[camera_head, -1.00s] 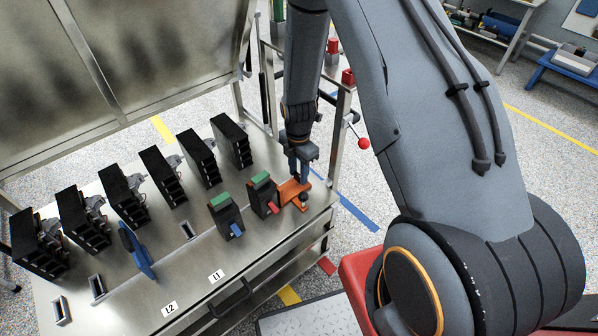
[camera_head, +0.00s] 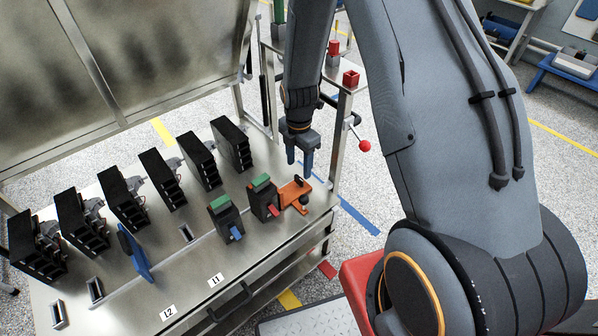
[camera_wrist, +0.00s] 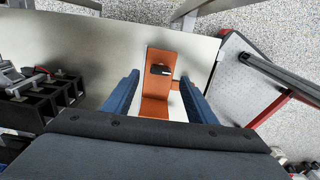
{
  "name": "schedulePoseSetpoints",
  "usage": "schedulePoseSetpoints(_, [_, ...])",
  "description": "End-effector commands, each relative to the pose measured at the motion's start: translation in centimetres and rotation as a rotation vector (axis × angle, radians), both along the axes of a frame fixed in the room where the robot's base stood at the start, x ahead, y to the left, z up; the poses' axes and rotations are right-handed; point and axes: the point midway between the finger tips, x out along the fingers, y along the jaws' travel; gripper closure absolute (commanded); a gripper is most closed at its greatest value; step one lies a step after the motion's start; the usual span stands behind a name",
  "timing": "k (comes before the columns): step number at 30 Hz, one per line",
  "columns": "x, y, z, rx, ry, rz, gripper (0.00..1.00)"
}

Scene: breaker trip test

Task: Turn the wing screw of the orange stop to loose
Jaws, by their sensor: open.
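The orange stop (camera_head: 291,194) sits on the steel bench top near its right end, beside a black breaker with a red lever. Its dark wing screw (camera_head: 299,182) stands on top of the stop. In the wrist view the stop (camera_wrist: 157,97) lies between and beyond the fingers, with the black wing screw (camera_wrist: 161,70) set crosswise on it. My gripper (camera_head: 300,170) is open and empty, above and just behind the stop, pointing down. Its blue fingers show apart at both sides in the wrist view (camera_wrist: 157,92).
Two small breakers with green tops, one with a red lever (camera_head: 264,199) and one with a blue lever (camera_head: 226,217), stand left of the stop. Several black units (camera_head: 160,178) line the back. A blue plate (camera_head: 134,252) stands upright at left. A red knob (camera_head: 365,146) lies beyond the bench's right end.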

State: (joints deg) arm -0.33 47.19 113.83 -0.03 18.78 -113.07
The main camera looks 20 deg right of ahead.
Motion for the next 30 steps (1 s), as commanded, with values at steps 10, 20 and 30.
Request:
schedulePoseSetpoints(10, [0.0, 0.0, 2.8, 0.000, -0.001, 0.000, 0.48])
schedulePoseSetpoints(20, [0.0, 0.0, 2.8, 0.000, 0.000, 0.000, 0.48])
schedulePoseSetpoints(30, [-0.9, 0.0, 5.0, 0.001, -0.006, -0.141, 0.48])
